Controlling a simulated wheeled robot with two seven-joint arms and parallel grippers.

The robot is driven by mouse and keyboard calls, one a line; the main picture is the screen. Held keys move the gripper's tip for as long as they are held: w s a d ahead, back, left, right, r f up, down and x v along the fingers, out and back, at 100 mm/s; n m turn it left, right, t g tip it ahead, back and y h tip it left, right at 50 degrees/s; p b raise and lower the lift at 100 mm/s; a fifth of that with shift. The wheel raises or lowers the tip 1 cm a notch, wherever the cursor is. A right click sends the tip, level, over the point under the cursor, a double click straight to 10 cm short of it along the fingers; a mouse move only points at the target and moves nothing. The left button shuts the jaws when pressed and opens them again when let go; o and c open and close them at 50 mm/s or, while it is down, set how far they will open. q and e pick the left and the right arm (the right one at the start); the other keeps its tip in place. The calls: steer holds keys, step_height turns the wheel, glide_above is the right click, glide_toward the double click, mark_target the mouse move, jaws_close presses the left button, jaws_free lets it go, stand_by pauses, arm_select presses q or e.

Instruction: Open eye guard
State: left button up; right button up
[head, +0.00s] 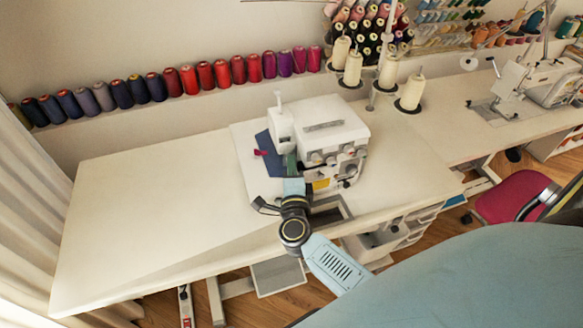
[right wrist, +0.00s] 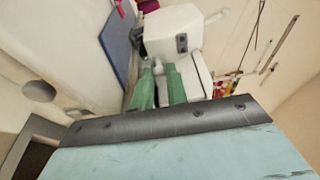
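The white sewing machine (head: 333,132) stands on the table, with its needle head (head: 281,128) at its left end. My right gripper (head: 291,160) reaches in from the front, its green fingers close to the underside of that head. In the right wrist view the two green fingers (right wrist: 160,72) point at the white head (right wrist: 172,35) with a narrow gap between them. A small greyish part (right wrist: 157,68) shows at the fingertips; I cannot tell whether it is the eye guard or whether the fingers touch it. My left gripper is out of view.
Blue cloth (head: 268,152) lies beside the machine head, with a small pink item (head: 260,153) on it. The white table (head: 150,205) is clear to the left. Thread cones (head: 352,68) stand behind the machine. A second sewing machine (head: 530,80) and a pink chair (head: 507,196) are at the right.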

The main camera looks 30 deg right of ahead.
steer(key=shift+s+d+n+t+y+p, duration=0.15)
steer(key=shift+d+n+t+y+p, duration=0.1)
steer(key=shift+n+y, duration=0.25)
steer(key=shift+s+d+n+t+y+p, duration=0.15)
steer(key=shift+n+t+y, duration=0.15)
steer(key=shift+y, duration=0.4)
jaws_close()
steer(key=shift+a, duration=0.1)
steer(key=o, duration=0.7)
jaws_free()
steer(key=shift+o, duration=0.2)
steer(key=v, duration=1.3)
steer(key=shift+s+b, duration=0.15)
steer(key=shift+b, duration=0.25)
steer(key=shift+a+r, duration=0.1)
